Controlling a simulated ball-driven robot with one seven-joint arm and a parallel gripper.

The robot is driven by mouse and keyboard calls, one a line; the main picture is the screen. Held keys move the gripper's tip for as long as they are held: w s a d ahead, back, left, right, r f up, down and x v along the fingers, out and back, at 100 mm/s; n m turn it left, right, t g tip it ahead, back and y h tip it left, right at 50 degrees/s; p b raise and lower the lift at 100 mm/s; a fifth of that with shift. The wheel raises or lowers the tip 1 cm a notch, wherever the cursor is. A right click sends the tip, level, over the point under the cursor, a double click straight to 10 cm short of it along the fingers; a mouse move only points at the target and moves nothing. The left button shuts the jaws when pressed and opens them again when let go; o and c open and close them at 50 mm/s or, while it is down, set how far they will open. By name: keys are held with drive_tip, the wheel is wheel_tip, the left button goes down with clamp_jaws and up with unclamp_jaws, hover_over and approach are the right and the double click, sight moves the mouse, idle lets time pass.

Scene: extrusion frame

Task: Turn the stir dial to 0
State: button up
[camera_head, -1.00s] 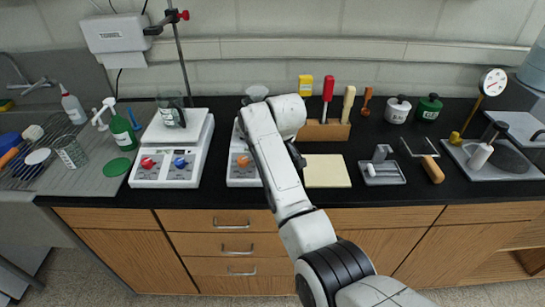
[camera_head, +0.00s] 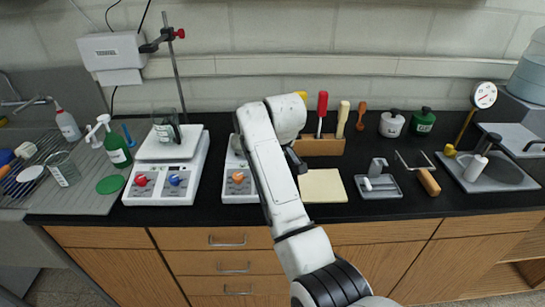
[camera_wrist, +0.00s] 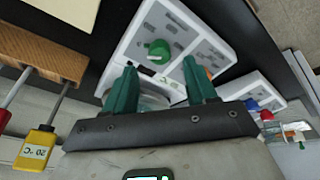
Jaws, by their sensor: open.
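A white hotplate unit, partly hidden by my arm, stands mid-counter in the head view (camera_head: 237,165). The small panel lettering is unreadable, so I cannot tell which dial is stir. My gripper (camera_wrist: 160,64) is open, its green fingers apart.
A wooden tool block (camera_head: 318,146) and cream pad (camera_head: 323,188) lie right of my arm.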

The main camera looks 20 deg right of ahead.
drive_tip(key=v, duration=0.6)
drive_tip(key=shift+b, duration=0.4)
drive_tip(key=s+d+f+m, duration=0.1)
drive_tip(key=s+d+f, duration=0.2)
drive_tip(key=s+f, duration=0.4)
drive_tip(key=s+d+f+m, duration=0.2)
drive_tip(key=s+f, duration=0.5)
drive_tip(key=f, duration=0.1)
drive_tip(key=s+d+f+m+g, duration=0.1)
drive_tip(key=s+f, duration=0.3)
drive_tip(key=s, duration=0.6)
drive_tip(key=s+f+m+g, duration=0.1)
drive_tip(key=s+f, duration=0.2)
drive_tip(key=s, duration=0.8)
drive_tip(key=s+d+f+m+g+b, duration=0.1)
drive_tip(key=s+f, duration=0.3)
drive_tip(key=s, duration=0.6)
drive_tip(key=shift+s+d+f+m, duration=0.2)
drive_tip(key=shift+d+f+m, duration=0.1)
